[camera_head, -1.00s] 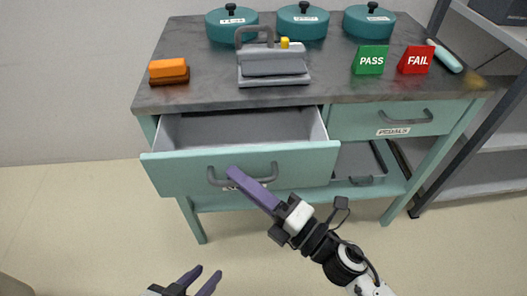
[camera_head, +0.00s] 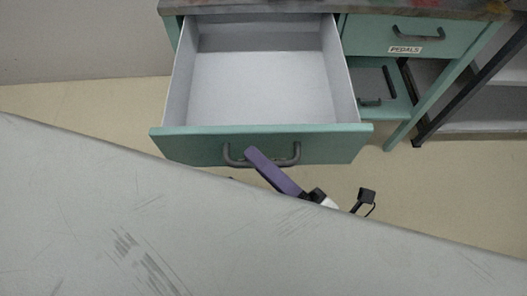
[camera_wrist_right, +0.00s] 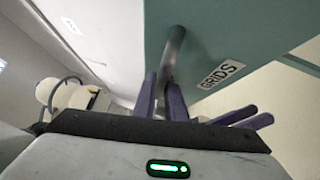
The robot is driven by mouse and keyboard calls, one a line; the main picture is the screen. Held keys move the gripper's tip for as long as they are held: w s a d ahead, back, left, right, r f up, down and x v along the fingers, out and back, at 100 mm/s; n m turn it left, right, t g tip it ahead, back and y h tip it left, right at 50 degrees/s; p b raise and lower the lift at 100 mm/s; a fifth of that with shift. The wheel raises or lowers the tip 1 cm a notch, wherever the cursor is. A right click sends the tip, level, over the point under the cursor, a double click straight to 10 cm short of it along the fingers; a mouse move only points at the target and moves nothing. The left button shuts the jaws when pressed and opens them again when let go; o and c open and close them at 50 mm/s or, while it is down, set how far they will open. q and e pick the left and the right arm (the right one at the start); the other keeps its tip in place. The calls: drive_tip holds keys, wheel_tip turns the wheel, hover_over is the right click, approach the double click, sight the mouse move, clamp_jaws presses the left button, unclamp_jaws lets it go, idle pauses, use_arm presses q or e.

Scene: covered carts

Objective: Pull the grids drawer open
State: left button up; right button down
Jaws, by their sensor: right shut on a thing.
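The grids drawer (camera_head: 190,146) is a teal drawer pulled well out, with an empty pale grey inside. Its GRIDS label (camera_wrist_right: 221,75) shows in the right wrist view. My right gripper (camera_head: 254,156) is shut on its dark curved handle (camera_head: 290,158). In the right wrist view the handle (camera_wrist_right: 172,50) stands between the purple fingers of my right gripper (camera_wrist_right: 161,95). The left gripper is out of the head view.
The pedals drawer (camera_head: 455,37) is shut at the upper right. A lower shelf (camera_head: 398,104) is under it. Shelving with a dark post (camera_head: 465,85) stands at the right. A pale grey surface (camera_head: 200,235) close to the camera hides the lower head view.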

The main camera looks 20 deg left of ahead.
drive_tip(key=c, duration=1.8)
unclamp_jaws()
drive_tip(key=b+v, duration=0.1)
drive_tip(key=v, duration=0.9)
drive_tip(key=shift+d, duration=0.2)
drive_tip(key=shift+s, duration=0.1)
